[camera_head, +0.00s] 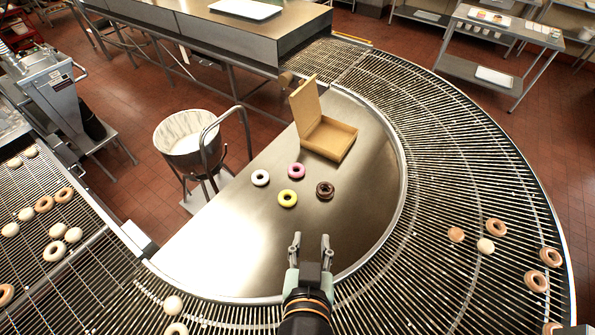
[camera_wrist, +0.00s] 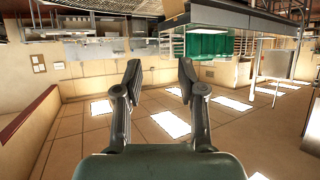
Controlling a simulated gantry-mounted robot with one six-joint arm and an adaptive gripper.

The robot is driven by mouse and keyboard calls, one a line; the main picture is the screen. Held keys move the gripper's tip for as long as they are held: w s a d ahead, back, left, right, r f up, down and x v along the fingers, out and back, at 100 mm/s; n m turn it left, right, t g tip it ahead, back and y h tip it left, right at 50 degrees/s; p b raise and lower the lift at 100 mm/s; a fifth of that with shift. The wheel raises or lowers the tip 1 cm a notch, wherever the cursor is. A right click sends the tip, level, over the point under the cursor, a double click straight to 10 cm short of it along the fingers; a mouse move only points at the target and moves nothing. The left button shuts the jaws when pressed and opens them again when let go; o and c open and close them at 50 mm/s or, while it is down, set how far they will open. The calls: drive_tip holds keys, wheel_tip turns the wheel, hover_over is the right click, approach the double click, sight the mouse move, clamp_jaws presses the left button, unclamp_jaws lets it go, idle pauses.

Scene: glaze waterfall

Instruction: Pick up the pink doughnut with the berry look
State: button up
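The pink doughnut (camera_head: 296,171) lies flat on the steel table in the head view, at the back of a small group of doughnuts. My gripper (camera_head: 311,241) is at the front of the table, nearer the camera than all the doughnuts and apart from them. Its two fingers are spread with nothing between them. In the wrist view the open fingers (camera_wrist: 156,80) point out across the room, and no doughnut shows there.
A white doughnut (camera_head: 260,177), a yellow one (camera_head: 287,198) and a brown one (camera_head: 324,190) lie close around the pink one. An open cardboard box (camera_head: 329,138) stands behind them. A curved wire conveyor (camera_head: 440,150) rings the table's right side. The table's left part is clear.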

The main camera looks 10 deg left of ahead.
drive_tip(key=o, duration=1.2)
drive_tip(key=shift+c, duration=0.2)
